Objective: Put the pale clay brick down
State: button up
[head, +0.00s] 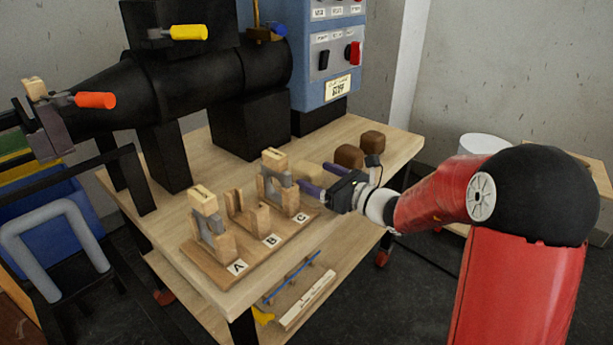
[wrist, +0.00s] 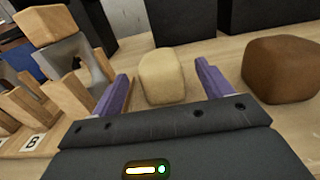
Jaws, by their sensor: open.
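The pale clay brick (head: 305,171) rests on the wooden table, to the right of slot C of the wooden rack. In the wrist view the pale clay brick (wrist: 162,77) is a rounded cream block standing on the tabletop. My gripper (head: 316,177) is open, with its two purple fingers apart. In the wrist view one finger is to the left of the brick and the other to the right, with visible gaps on both sides. The head view partly hides the brick's near side behind the fingers.
Two brown bricks (head: 348,156) sit behind and right of my gripper; one brown brick (wrist: 285,70) is close to the right finger. The wooden rack (head: 245,254), labelled A, B and C, stands left. Dark machine blocks and a blue control box (head: 330,60) stand behind.

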jog(key=x, duration=0.6)
jog(key=shift+a, duration=0.15)
jog(key=shift+c, duration=0.2)
jog(key=c, duration=1.2)
jog(key=shift+r, duration=0.1)
jog(key=c, duration=0.3)
